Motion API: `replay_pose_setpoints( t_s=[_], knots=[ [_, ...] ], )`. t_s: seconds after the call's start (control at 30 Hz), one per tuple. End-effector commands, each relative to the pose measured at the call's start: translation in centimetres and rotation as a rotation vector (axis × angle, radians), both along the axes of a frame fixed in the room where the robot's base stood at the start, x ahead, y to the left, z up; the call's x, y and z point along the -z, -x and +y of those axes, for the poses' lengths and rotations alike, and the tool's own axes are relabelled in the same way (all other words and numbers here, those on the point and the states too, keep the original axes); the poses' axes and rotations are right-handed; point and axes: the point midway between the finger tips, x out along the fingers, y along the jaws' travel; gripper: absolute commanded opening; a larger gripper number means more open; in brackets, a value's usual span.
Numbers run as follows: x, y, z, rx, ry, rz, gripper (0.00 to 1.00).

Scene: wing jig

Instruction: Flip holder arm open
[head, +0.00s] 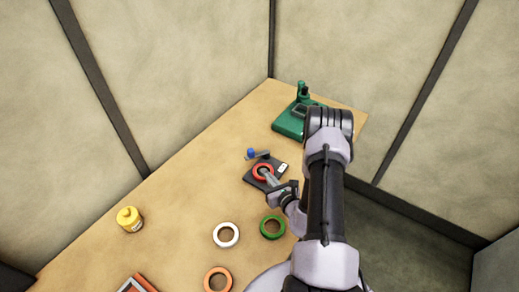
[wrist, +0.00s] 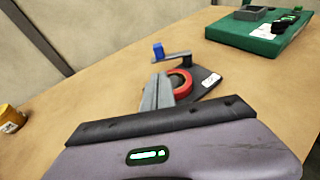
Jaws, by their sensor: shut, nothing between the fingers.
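The holder is a dark plate (head: 278,165) on the table with a red ring (head: 262,171) on it. Its arm (wrist: 173,58) is a grey bar with a blue knob (wrist: 158,50) at its left end; the knob also shows in the head view (head: 250,153). The bar reaches out past the plate's far left side. My gripper (wrist: 158,92) is shut and empty. Its fingers are at the near left of the red ring in the wrist view and hide part of the ring and plate. I cannot tell whether they touch the holder.
A green fixture (head: 289,124) stands at the table's far corner, behind the holder. A white ring (head: 226,235), a green ring (head: 272,227) and an orange ring (head: 218,279) lie nearer. A yellow bottle (head: 130,219) stands at left. The table between bottle and holder is clear.

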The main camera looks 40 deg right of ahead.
Motion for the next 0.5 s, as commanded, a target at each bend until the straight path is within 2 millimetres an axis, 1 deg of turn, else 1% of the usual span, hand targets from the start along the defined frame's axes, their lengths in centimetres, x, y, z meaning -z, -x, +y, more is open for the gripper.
replay_pose_setpoints(
  t_s=[0.17, 0.27, 0.37, 0.5],
  knots=[
    [0.2, -0.1, 0.0, 0.0, 0.0, -0.001, 0.0],
    [0.4, -0.7, -0.2, 0.001, 0.001, -0.002, 0.0],
    [0.8, -2.2, -0.5, -0.002, 0.003, -0.003, 0.0],
    [1.8, -5.1, -1.1, -0.002, 0.002, -0.004, 0.0]
  ],
)
